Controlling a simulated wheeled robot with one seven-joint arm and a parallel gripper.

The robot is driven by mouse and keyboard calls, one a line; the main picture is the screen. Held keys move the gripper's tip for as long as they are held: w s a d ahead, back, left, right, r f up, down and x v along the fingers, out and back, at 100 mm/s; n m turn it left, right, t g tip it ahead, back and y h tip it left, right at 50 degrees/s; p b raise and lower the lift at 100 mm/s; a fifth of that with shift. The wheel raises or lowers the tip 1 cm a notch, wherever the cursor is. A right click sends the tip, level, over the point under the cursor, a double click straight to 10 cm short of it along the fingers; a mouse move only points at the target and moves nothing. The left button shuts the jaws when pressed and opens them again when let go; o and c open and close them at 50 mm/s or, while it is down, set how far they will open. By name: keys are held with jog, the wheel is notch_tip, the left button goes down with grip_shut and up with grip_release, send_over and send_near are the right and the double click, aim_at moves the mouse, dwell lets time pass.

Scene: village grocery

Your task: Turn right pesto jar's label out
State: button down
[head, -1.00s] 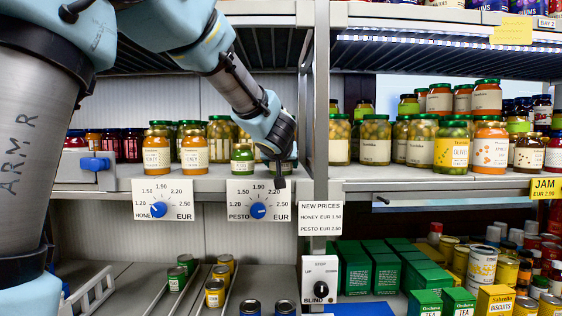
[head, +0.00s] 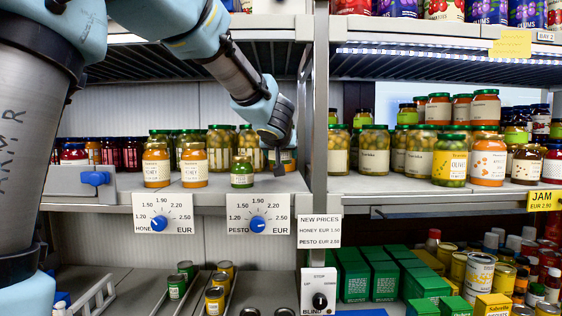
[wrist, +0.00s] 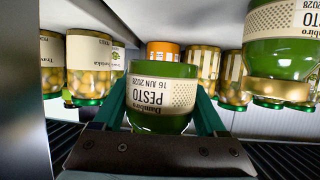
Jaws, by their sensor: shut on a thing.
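My gripper (wrist: 160,100) is shut on the right pesto jar (wrist: 176,72), a small green jar, with one green finger on each side. The wrist view is upside down. The jar's cream label (wrist: 158,95), reading PESTO and 16 JUN 2028, faces the wrist camera and is nearly centred between the fingers. In the head view my gripper (head: 279,165) hides this jar; I cannot tell whether it touches the shelf. The left pesto jar (head: 242,172) stands on the shelf beside my gripper, label outward. It also shows close by in the wrist view (wrist: 285,55).
An orange-labelled jar (wrist: 163,50) stands just behind the held jar. Taller olive jars (head: 220,148) fill the back, and honey jars (head: 194,165) stand left. A grey shelf post (head: 319,130) rises close on the right. The PESTO price dial (head: 258,213) hangs below the shelf edge.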

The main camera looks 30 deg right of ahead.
aim_at(283, 184)
notch_tip(283, 184, up, 3)
jog(key=shift+r+p, duration=0.1)
jog(key=shift+p, duration=0.45)
notch_tip(283, 184, down, 9)
jog(key=b, duration=0.7)
jog(key=shift+r, duration=0.2)
jog(key=shift+b, duration=0.5)
jog(key=shift+d+f+m+g+h+b, duration=0.1)
jog(key=shift+m+g+h+b, duration=0.2)
jog(key=shift+m+h+b, duration=0.2)
jog(key=shift+s+m+g+h, duration=0.1)
jog(key=shift+m+g+h, duration=0.2)
jog(key=shift+m+h, duration=0.1)
jog(key=shift+s+d+f+b, duration=0.1)
jog(key=shift+d+b, duration=0.05)
jog(key=shift+b, duration=0.15)
grip_release()
